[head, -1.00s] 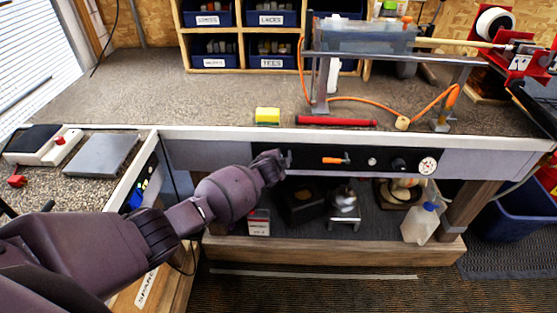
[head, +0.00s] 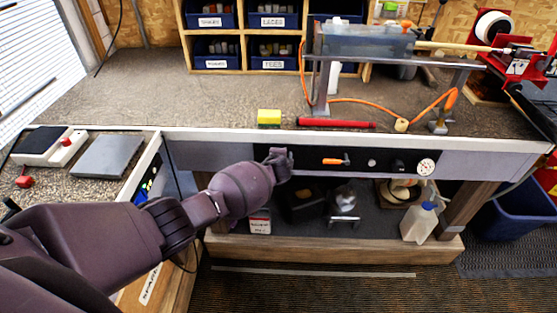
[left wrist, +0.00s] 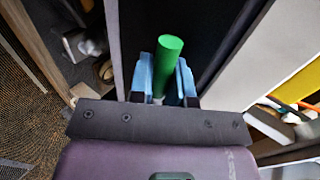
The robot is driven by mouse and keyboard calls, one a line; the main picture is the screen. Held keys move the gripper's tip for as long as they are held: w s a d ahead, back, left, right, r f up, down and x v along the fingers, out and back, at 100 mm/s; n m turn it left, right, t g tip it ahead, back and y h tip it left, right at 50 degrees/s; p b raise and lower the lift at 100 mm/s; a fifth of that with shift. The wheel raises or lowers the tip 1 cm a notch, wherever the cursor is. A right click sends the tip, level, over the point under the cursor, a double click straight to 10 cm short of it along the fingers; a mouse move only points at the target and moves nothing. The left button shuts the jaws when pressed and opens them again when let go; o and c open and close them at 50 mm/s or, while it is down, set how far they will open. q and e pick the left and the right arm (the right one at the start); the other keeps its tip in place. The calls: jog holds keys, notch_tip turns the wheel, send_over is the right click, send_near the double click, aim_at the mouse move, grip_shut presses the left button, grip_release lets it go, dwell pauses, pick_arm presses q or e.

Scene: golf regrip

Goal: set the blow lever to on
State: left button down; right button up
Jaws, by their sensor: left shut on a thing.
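The dark control panel (head: 308,160) runs along the front of the workbench. My left gripper (head: 284,155) is at the panel's left end, with its arm reaching in from the left. In the left wrist view, its blue fingers (left wrist: 163,72) are shut on a green cylindrical lever handle (left wrist: 170,47), whose end sticks out beyond them. In the head view the gripper hides this handle, and I cannot read any label or on/off mark. An orange lever (head: 336,161) lies sideways on the panel, to the right and apart from the gripper. My right gripper is not in view.
Right of the orange lever are a dark knob (head: 398,165) and a round gauge (head: 426,167). A yellow sponge (head: 269,117) and a red bar (head: 336,123) lie on the bench above. A white jug (head: 420,222) stands on the shelf below.

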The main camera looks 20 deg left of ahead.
pick_arm(q)
jog(key=shift+a+f, duration=0.1)
jog(key=c, duration=1.2)
grip_release()
jog(key=shift+o, duration=0.5)
jog(key=shift+s+r, duration=0.1)
jog(key=shift+r, duration=0.1)
jog(key=shift+s+d+r, duration=0.15)
jog(key=shift+s+d, duration=0.05)
jog(key=shift+s, duration=0.05)
jog(key=p+v, duration=0.2)
jog(key=v, duration=0.8)
jog(key=shift+p, duration=0.4)
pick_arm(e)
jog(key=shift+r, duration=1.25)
